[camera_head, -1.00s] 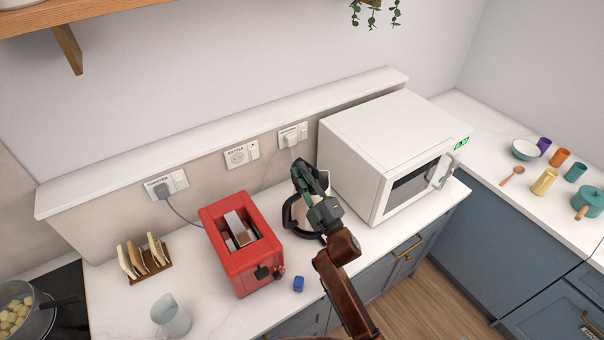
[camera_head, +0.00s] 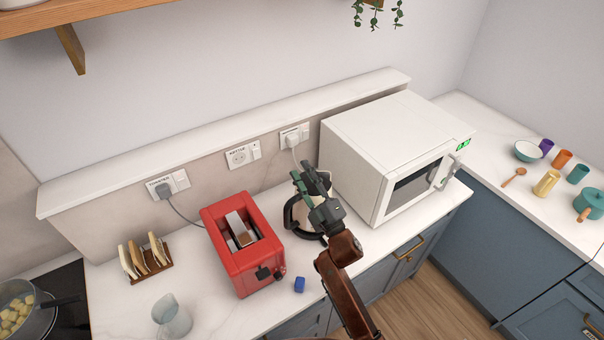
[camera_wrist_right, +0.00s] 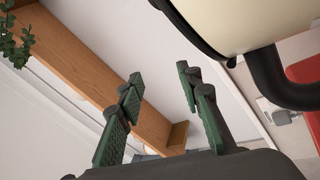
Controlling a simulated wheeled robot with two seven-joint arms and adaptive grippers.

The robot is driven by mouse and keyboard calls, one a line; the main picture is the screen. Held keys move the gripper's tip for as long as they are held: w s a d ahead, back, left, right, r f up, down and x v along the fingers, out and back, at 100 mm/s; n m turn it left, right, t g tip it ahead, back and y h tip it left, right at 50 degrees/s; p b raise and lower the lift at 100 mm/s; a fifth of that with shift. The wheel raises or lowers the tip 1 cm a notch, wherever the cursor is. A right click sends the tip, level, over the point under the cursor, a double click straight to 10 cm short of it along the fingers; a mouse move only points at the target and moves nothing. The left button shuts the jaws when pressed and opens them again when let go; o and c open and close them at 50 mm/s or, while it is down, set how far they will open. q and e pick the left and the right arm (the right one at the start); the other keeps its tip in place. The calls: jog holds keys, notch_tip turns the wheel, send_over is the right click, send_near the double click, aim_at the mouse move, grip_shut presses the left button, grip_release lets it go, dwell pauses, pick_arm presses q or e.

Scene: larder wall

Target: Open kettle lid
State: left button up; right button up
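The kettle (camera_head: 290,214) stands on the counter between the red toaster and the microwave. It has a cream body and a black handle, and my right gripper hides much of it in the head view. In the right wrist view the cream kettle body (camera_wrist_right: 236,22) and its black handle (camera_wrist_right: 284,82) fill the upper right. My right gripper (camera_head: 305,180) is over the kettle, and its green-padded fingers (camera_wrist_right: 158,84) are apart with nothing between them. I cannot tell whether the lid is open. My left gripper is not in view.
The red toaster (camera_head: 243,262) stands left of the kettle and the white microwave (camera_head: 385,150) close on its right. A toast rack (camera_head: 148,262) and a glass jug (camera_head: 172,318) are further left.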

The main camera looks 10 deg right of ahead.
jog(key=v, duration=1.1)
jog(key=shift+s+f, duration=0.15)
jog(key=shift+s, duration=0.25)
